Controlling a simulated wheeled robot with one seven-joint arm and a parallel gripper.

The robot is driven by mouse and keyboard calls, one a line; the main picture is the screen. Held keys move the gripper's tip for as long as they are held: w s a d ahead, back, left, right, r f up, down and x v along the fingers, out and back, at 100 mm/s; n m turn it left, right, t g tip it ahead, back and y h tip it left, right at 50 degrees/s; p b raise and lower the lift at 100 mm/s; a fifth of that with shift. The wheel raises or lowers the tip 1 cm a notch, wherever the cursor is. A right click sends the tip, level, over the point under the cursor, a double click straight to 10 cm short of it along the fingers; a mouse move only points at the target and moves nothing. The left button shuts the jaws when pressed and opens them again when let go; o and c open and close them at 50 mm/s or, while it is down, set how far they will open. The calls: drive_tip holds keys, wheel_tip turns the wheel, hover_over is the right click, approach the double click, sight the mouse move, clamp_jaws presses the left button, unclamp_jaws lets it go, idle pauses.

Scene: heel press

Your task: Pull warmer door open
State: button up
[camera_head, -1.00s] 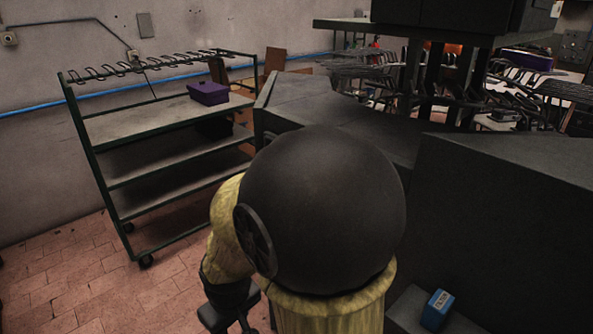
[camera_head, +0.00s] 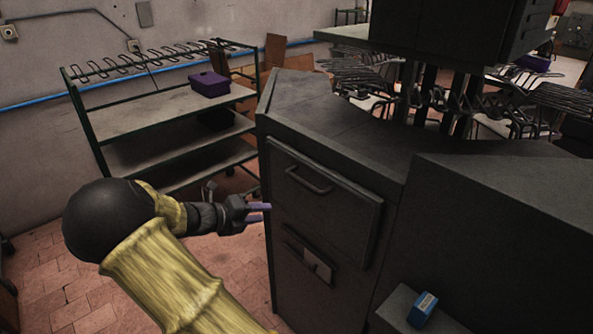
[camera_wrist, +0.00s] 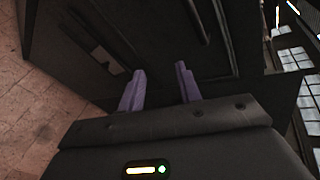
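The warmer door (camera_head: 321,204) is a dark panel on the front of a dark grey cabinet, with a bar handle (camera_head: 309,182) near its top. The door looks shut. My gripper (camera_head: 260,213) is to the left of the door, its purple fingers pointing at the cabinet. In the wrist view my gripper (camera_wrist: 160,88) has its two fingers apart with nothing between them. The handle shows in the wrist view (camera_wrist: 194,20) above and right of the fingers, apart from them.
A green-framed shelf cart (camera_head: 150,120) with a purple box (camera_head: 209,84) stands at the back left. A blue box (camera_head: 422,310) sits on a low dark ledge at the front right. Tiled floor is open at left.

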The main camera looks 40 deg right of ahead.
sight(296, 176)
drive_tip(key=w+r+n+h, duration=0.1)
drive_tip(key=w+r+n, duration=0.1)
drive_tip(key=w+r+n+t+h, duration=0.1)
drive_tip(key=r+n, duration=0.1)
drive_tip(key=shift+w+a+r+n+p, duration=0.1)
drive_tip(key=shift+w+r+n+p, duration=0.2)
drive_tip(key=shift+w, duration=0.05)
drive_tip(key=p+x, duration=0.1)
drive_tip(key=x, duration=0.4)
drive_tip(key=p+x, duration=0.1)
drive_tip(key=x, duration=0.4)
drive_tip(key=p+x, duration=0.2)
drive_tip(key=x, duration=0.4)
drive_tip(key=shift+w+r, duration=0.1)
drive_tip(key=shift+r, duration=0.2)
drive_tip(key=shift+x, duration=0.75)
clamp_jaws()
